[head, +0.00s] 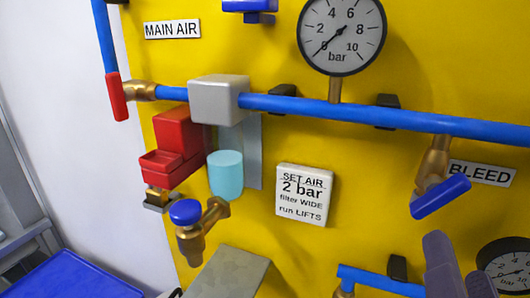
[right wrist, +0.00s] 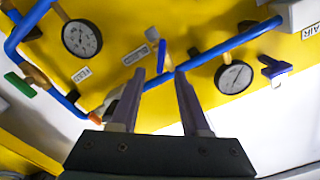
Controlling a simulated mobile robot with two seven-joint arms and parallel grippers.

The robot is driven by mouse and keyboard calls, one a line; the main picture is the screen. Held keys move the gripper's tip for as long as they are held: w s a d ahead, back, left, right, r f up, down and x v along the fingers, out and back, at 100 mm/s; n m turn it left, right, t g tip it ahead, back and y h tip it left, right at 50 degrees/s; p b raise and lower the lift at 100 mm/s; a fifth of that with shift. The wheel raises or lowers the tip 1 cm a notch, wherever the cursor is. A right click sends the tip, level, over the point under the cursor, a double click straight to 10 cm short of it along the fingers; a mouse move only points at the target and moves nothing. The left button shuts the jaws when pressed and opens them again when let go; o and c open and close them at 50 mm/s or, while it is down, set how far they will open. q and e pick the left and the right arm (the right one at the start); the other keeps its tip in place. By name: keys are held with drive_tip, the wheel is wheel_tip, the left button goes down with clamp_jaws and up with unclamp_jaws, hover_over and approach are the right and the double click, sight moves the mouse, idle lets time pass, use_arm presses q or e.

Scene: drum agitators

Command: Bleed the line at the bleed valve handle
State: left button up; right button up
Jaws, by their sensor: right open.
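The bleed valve handle (head: 440,196) is a blue lever on a brass valve (head: 434,165) that hangs from the blue pipe, left of the BLEED label (head: 482,173). In the head view the lever slants up to the right. In the right wrist view the handle (right wrist: 162,57) shows just beyond the fingertips. My right gripper (head: 459,258) is below the handle in the head view. In the wrist view its two fingers (right wrist: 160,74) are apart with nothing between them, and I see no clear contact with the handle. My left gripper is not in view.
The blue pipe (head: 330,108) crosses the yellow panel (head: 250,50). A pressure gauge (head: 342,30) has its needle near zero. A red box (head: 175,145), a cyan bowl (head: 226,175) and a blue knob (head: 186,212) stick out at left. Another gauge (head: 508,268) sits lower right.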

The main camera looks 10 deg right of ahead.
sight(441, 203)
drive_tip(key=p+x, duration=0.3)
drive_tip(key=x, duration=0.5)
drive_tip(key=shift+w+d+r, duration=0.1)
drive_tip(key=shift+w+r, duration=0.1)
drive_tip(key=shift+w+d, duration=0.15)
drive_tip(key=shift+w, duration=0.05)
drive_tip(key=shift+f, duration=0.1)
clamp_jaws()
